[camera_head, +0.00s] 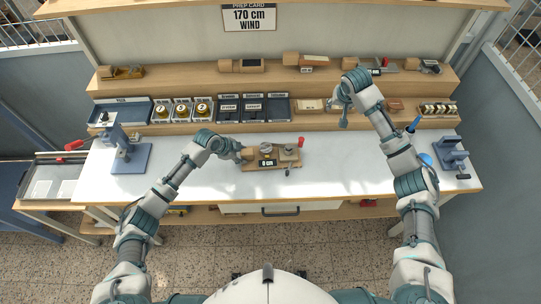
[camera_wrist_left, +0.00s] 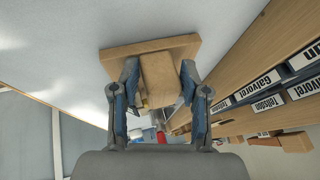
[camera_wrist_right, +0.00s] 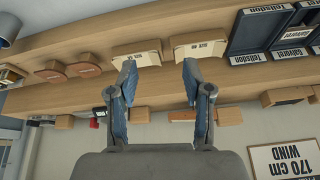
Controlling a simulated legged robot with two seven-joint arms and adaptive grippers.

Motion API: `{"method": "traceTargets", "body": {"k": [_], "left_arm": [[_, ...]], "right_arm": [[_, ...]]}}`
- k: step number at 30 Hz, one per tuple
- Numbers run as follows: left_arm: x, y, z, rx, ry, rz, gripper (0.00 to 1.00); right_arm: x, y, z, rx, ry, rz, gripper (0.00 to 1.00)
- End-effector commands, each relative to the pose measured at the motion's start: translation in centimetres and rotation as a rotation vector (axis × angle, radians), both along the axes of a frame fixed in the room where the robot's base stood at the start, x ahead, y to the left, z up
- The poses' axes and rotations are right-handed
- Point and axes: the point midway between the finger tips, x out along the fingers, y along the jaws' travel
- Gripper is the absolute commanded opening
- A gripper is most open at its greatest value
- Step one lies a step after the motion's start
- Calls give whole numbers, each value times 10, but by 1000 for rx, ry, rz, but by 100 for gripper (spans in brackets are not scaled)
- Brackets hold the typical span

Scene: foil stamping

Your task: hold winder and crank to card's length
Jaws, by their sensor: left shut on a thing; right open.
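The winder (camera_head: 270,163) is a wooden base on the white bench with round metal parts, a red piece at its right end and a display reading "0 cm". A small dark crank knob (camera_head: 288,172) shows at its front right. My left gripper (camera_head: 243,156) is shut on the winder's wooden block at its left end; the left wrist view shows the block (camera_wrist_left: 160,80) between the fingers. The card (camera_head: 249,17) on the back board reads "PREP CARD 170 cm WIND"; it also shows in the right wrist view (camera_wrist_right: 285,160). My right gripper (camera_head: 343,112) is open and empty before the shelf.
Labelled dark trays (camera_head: 253,108) and gold-topped pots line the lower shelf. A blue press (camera_head: 130,155) stands at the left of the bench, and another blue device (camera_head: 450,153) at the right. The bench right of the winder is clear.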

Motion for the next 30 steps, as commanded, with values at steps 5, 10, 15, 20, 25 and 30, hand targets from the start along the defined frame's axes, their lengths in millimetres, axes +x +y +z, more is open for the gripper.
{"method": "traceTargets", "body": {"k": [5, 10, 15, 20, 25, 30], "left_arm": [[0, 1, -2, 4, 0, 1, 10], [0, 1, -2, 5, 0, 1, 10], [0, 1, -2, 5, 0, 1, 10], [0, 1, -2, 5, 0, 1, 10], [0, 2, -2, 6, 0, 2, 10], [0, 2, -2, 6, 0, 2, 10]], "right_arm": [[-29, 74, -3, 1, 116, 94, 50], [-52, 110, -7, -17, 194, 140, 50], [-61, 121, -13, -26, 223, 153, 50], [-61, 120, -30, -27, 225, 153, 50], [-61, 120, -57, -27, 224, 152, 50], [-61, 120, -79, -25, 224, 151, 50]]}}
